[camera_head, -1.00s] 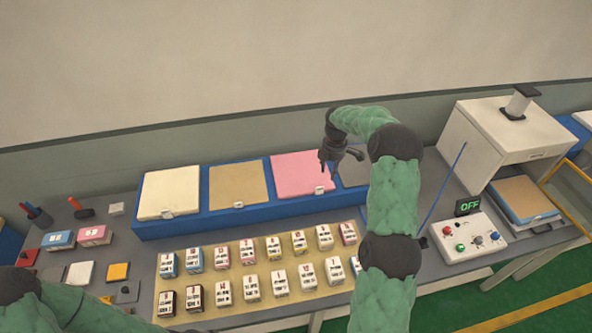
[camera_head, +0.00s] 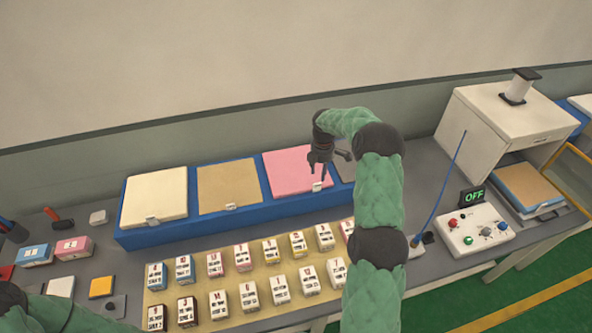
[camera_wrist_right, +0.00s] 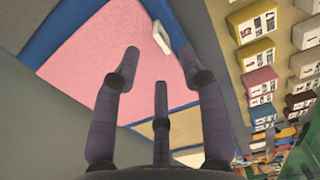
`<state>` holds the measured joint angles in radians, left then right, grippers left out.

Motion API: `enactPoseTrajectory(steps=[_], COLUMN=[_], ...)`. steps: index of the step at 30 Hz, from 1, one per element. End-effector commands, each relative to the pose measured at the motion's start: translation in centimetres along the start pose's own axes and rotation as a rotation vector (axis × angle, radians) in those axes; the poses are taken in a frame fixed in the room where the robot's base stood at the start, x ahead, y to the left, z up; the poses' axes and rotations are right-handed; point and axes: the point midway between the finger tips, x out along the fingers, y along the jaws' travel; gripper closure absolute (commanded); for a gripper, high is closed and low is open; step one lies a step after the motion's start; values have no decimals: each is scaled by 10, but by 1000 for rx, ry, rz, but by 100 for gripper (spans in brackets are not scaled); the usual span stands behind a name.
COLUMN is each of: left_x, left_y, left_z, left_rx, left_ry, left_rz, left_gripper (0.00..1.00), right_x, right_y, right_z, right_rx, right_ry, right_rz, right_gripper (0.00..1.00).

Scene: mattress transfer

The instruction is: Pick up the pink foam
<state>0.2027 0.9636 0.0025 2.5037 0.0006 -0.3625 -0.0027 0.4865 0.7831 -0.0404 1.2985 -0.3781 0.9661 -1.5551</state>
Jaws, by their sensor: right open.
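The pink foam (camera_head: 291,172) is a flat square slab in the blue tray (camera_head: 130,237), between the tan slab and a grey one. It also fills much of the right wrist view (camera_wrist_right: 105,55). A small white tag (camera_head: 317,186) sits at its front edge. My right gripper (camera_head: 319,172) is open and empty. It hangs over the right part of the pink foam, near the tag, with its fingers spread in the right wrist view (camera_wrist_right: 158,65). I cannot tell how far above the foam the fingertips are. My left gripper is not in view.
The blue tray also holds a cream slab (camera_head: 155,194), a tan slab (camera_head: 228,185) and a grey slab (camera_head: 344,163). Several labelled blocks stand on a yellow mat (camera_head: 170,257) in front. A control box (camera_head: 473,232) and a white press (camera_head: 500,125) stand to the right.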

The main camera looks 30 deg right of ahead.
Motion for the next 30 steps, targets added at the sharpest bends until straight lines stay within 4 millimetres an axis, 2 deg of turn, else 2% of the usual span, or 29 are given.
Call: enactPoseTrajectory(steps=[3, 11, 21, 29, 30], left_x=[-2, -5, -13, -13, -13], left_y=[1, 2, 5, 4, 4], left_z=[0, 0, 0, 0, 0], left_rx=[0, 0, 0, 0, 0], left_ry=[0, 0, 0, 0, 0], left_rz=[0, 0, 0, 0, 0], left_gripper=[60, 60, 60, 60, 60], right_x=[14, 31, 70, 73, 73], right_y=[0, 1, 4, 5, 5], right_z=[0, -1, -4, -3, -3], right_rx=[0, 1, 1, 1, 1], right_ry=[0, 1, 0, 0, 0], right_rz=[-1, -2, -1, 1, 1], right_gripper=[57, 57, 57, 57, 60])
